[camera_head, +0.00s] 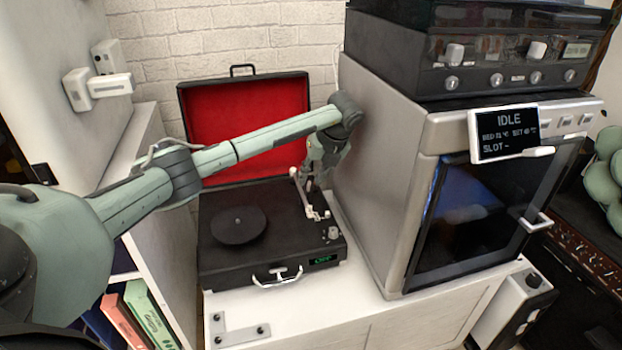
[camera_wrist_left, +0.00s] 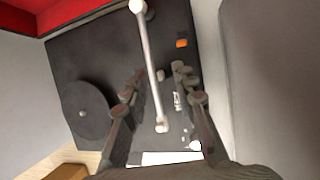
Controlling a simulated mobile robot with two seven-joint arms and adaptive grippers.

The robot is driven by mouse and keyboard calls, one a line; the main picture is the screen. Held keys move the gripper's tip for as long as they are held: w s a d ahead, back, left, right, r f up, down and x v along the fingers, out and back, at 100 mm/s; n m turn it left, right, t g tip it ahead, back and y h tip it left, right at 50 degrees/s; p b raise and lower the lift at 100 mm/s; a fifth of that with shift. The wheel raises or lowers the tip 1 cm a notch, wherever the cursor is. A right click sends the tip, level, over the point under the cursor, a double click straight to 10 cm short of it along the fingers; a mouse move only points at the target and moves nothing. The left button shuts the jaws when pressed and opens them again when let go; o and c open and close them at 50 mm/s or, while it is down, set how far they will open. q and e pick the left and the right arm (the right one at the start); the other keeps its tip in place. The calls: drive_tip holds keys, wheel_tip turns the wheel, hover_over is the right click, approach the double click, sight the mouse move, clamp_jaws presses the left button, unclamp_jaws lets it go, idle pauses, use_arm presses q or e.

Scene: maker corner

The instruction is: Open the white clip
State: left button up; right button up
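The black record player (camera_head: 270,240) stands open on the white cabinet. Its white tonearm (camera_head: 302,195) slants along the right side of the deck and also shows in the left wrist view (camera_wrist_left: 149,60). A small pale piece (camera_wrist_left: 160,75) beside the tonearm may be the white clip; whether it is open or shut is too small to tell. My left gripper (camera_wrist_left: 160,73) points down over the deck. Its two fingers are apart, one on each side of the tonearm and the pale piece, with nothing visibly gripped. In the head view the arm partly hides it. My right gripper is out of view.
The raised red-lined lid (camera_head: 240,120) stands behind the deck. A grey printer-like box (camera_head: 385,170) with an IDLE screen (camera_head: 503,133) stands close on the right. A dark round platter (camera_head: 238,226) is left of the tonearm. The cabinet top in front is mostly clear.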

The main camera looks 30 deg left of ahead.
use_arm(q)
drive_tip(key=v, duration=1.1)
drive_tip(key=shift+f, duration=0.1)
